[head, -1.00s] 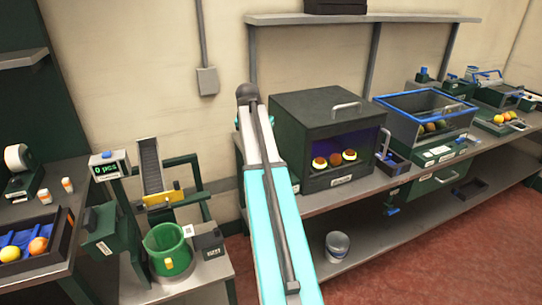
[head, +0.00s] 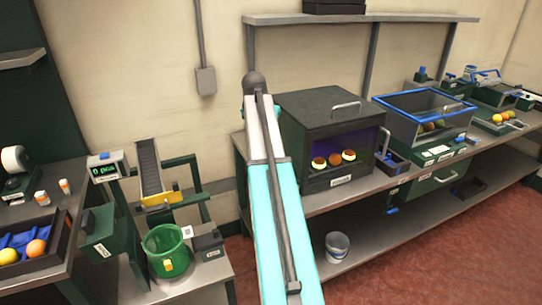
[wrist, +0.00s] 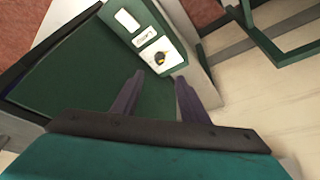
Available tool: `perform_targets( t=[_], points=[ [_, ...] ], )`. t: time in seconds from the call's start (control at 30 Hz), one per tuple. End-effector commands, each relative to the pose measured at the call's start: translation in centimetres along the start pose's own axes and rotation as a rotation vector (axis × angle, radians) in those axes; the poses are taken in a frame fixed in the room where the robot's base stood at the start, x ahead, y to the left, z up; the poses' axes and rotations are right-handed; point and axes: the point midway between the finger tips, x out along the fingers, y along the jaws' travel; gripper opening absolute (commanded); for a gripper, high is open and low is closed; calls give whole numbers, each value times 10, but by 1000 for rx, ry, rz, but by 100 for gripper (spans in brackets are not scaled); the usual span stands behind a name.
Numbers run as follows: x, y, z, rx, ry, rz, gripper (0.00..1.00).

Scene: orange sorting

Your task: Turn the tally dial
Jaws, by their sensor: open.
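In the wrist view the tally dial (wrist: 160,58) is a small dark knob with a yellow mark on a white plate. The plate is on a green panel (wrist: 130,30) with two white labels beside it. My gripper (wrist: 157,78) is open and empty, its two dark fingers pointing toward the panel. The dial appears just beyond the fingertips, between their lines; a gap remains in the picture, but its depth I cannot tell. In the head view my arm hides the gripper, and I cannot pick out the dial.
A green frame (wrist: 275,45) stands at the right in the wrist view. In the head view a counter display (head: 107,168), a chute (head: 150,165) and a green bucket (head: 165,250) stand left of my arm. A dark box with a lit window (head: 330,110) stands close on its right.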

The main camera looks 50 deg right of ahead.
Motion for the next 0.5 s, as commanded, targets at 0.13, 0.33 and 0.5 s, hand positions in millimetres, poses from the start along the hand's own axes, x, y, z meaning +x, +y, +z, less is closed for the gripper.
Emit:
perform_targets(
  t=[0.13,0.33,0.5],
  points=[
    [16,1,0,1,-2,1,40],
    [40,1,0,1,-2,1,40],
    [60,1,0,1,-2,1,40]
  ],
)
